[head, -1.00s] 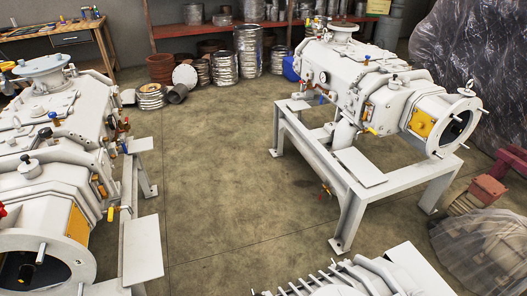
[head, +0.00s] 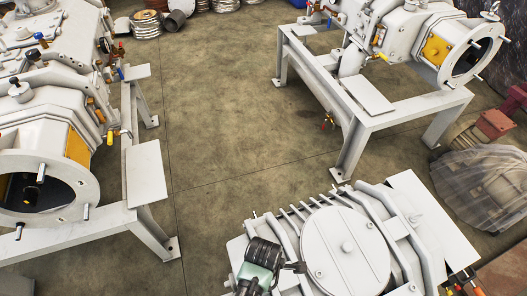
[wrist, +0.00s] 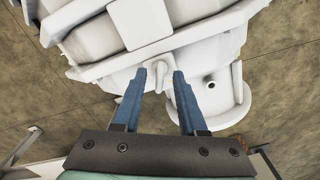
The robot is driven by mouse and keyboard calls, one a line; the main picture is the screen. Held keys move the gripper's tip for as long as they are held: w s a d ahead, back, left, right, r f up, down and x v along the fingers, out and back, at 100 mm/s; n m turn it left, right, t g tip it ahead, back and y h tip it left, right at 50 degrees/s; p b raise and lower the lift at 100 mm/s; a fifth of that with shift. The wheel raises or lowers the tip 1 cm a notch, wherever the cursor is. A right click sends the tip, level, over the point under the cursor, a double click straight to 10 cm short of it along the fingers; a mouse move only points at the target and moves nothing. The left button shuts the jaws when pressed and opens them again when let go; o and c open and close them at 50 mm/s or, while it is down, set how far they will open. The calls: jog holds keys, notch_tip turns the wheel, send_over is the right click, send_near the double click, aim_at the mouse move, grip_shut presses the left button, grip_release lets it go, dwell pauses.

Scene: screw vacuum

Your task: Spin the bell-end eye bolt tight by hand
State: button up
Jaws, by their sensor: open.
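In the wrist view my gripper (wrist: 160,75) is open, its two blue fingers pointing at a white machine. A round flanged end (wrist: 215,98) with a dark hole lies just right of the fingers. In the head view the near white machine (head: 345,245) is at the bottom, with part of my arm in front of it; the fingertips are hidden there.
Two similar white machines stand on frames, one at left (head: 50,120) and one at upper right (head: 420,45), the latter with an eye bolt (head: 490,12) on top. A plastic-covered heap (head: 485,185) lies at right. The concrete floor (head: 225,110) between them is clear.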

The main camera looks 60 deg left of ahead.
jog(key=shift+f, duration=0.1)
grip_shut()
jog(key=shift+m+p, duration=0.3)
jog(key=shift+p, duration=0.05)
jog(key=m+p, duration=0.2)
jog(key=shift+r+m, duration=0.25)
jog(key=shift+m, duration=0.05)
jog(key=m+p, duration=0.3)
jog(key=m, duration=0.2)
jog(key=shift+f, duration=0.1)
jog(key=m+p, duration=0.2)
jog(key=m, duration=0.3)
jog(key=shift+m, duration=0.4)
jog(key=shift+f+m+p, duration=0.1)
jog(key=shift+m+p, duration=0.3)
jog(key=shift+m, duration=1.8)
